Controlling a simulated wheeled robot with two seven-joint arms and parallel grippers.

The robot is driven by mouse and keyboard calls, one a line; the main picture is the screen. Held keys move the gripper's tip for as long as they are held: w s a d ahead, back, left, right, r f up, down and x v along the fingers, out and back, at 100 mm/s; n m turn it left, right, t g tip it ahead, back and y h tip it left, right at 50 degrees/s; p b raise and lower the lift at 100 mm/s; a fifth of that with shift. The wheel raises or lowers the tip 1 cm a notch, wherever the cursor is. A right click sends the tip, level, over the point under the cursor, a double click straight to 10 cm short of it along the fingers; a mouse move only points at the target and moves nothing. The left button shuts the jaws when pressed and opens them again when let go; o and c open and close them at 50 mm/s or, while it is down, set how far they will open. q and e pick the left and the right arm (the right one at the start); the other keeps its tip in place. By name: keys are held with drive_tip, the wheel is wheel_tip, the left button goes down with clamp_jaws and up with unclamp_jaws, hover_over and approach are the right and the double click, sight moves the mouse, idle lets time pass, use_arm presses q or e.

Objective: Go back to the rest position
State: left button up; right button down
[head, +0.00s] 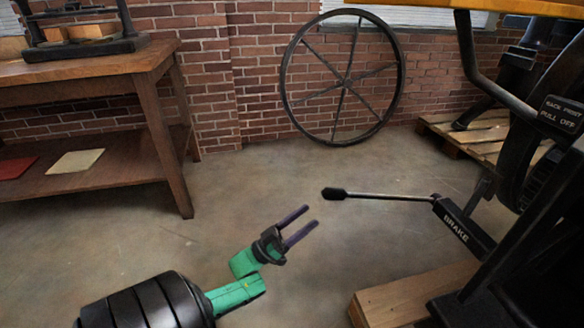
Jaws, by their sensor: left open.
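My left gripper (306,222) is in the lower middle of the head view, at the end of my green and black arm. Its two dark fingers are apart with nothing between them. They point up and to the right. In the picture, the black knob of the brake lever (385,196) is just right of the fingertips, with a gap between them. The lever runs right to a black block marked BRAKE (464,229) on the large black press (520,225). My right gripper does not show.
A wooden table (150,100) with a small press (85,40) on top stands at the left. A large spoked wheel (345,82) leans on the brick wall. A wooden pallet (480,140) is at the right, and a wooden beam (410,297) is below the press. Mid-floor is open.

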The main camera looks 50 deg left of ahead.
use_arm(q)
drive_tip(key=v, duration=0.4)
drive_tip(key=shift+s+a+f, duration=0.1)
drive_tip(key=shift+s+f, duration=0.15)
drive_tip(key=shift+s, duration=0.05)
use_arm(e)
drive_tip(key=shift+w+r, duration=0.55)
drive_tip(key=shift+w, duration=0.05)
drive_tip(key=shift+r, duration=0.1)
